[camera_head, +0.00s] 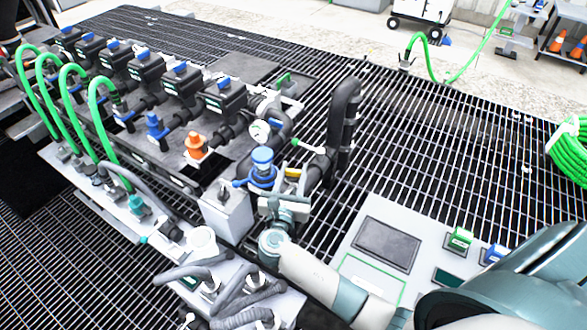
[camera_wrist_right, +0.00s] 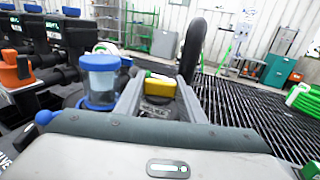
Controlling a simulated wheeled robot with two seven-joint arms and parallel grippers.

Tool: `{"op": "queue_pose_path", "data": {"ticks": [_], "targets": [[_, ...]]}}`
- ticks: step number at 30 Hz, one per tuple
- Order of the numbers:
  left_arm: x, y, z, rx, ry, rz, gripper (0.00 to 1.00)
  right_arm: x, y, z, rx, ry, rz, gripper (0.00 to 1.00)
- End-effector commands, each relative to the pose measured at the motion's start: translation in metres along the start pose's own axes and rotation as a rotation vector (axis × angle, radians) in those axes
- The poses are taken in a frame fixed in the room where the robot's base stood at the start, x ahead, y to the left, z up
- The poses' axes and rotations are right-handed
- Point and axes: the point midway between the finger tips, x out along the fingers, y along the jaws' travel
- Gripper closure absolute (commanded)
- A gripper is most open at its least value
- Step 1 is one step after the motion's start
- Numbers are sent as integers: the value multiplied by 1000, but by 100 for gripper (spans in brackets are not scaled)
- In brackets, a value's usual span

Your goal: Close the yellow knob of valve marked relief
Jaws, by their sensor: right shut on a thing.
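The yellow knob (camera_wrist_right: 160,84) sits between the two grey fingers of my right gripper (camera_wrist_right: 158,98) in the right wrist view. My right gripper is shut on it. A dark part with small white lettering shows just below the yellow; I cannot read the lettering. In the head view my right gripper (camera_head: 288,182) reaches in from the lower right to the manifold's near end. Only a small bit of the yellow knob (camera_head: 293,170) shows there, and the rest is hidden by the gripper. My left gripper is not in view.
A blue-capped clear filter (camera_head: 262,160) stands close left of the gripper. A gauge (camera_head: 260,131) is behind it, and a thick black bent pipe (camera_head: 345,105) rises at the right. An orange valve knob (camera_head: 195,142) is further left. Grating to the right is open.

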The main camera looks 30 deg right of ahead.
Motion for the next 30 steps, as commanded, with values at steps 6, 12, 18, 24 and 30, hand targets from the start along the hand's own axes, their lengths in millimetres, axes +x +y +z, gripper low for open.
{"op": "queue_pose_path", "data": {"ticks": [6,12,18,24,30], "targets": [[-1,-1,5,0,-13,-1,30,0,2,0,1,3,-183,86],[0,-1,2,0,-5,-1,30,0,1,0,1,1,-302,86],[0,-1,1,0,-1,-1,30,0,1,0,1,-1,-361,86],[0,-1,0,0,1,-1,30,1,0,0,0,-1,-377,86],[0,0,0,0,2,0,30,1,0,0,1,-1,-377,86]]}}
